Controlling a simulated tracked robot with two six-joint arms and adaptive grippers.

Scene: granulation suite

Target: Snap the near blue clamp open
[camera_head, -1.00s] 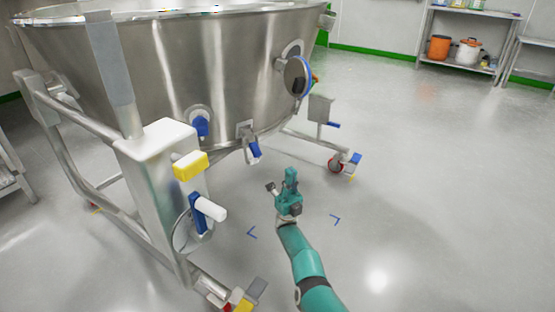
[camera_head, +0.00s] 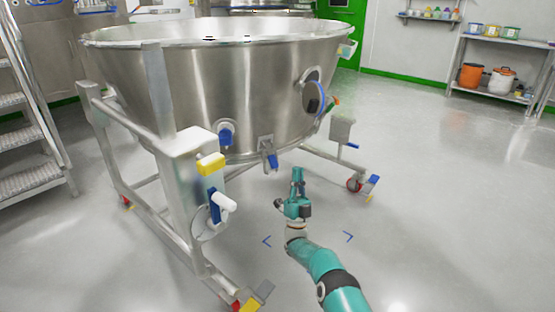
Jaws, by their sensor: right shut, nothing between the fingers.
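Several blue parts show on the big steel bowl (camera_head: 240,85) and its frame. One blue clamp-like part (camera_head: 226,138) sits on a round fitting low on the bowl wall. Another blue part (camera_head: 272,161) hangs from a small steel bracket to its right. A blue lever with a white grip (camera_head: 214,206) is on the frame's white box. I cannot tell for certain which is the near blue clamp. My right gripper (camera_head: 297,174), teal, is shut and empty, pointing up and away. In the picture it is just right of the bracket's blue part, with no visible contact. My left gripper is out of view.
The bowl's frame stands on castors, with a red-wheeled one (camera_head: 355,184) at right. A blue-rimmed round port (camera_head: 314,98) is on the bowl's right side. A shelf (camera_head: 500,95) stands at back right. Floor at right is clear.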

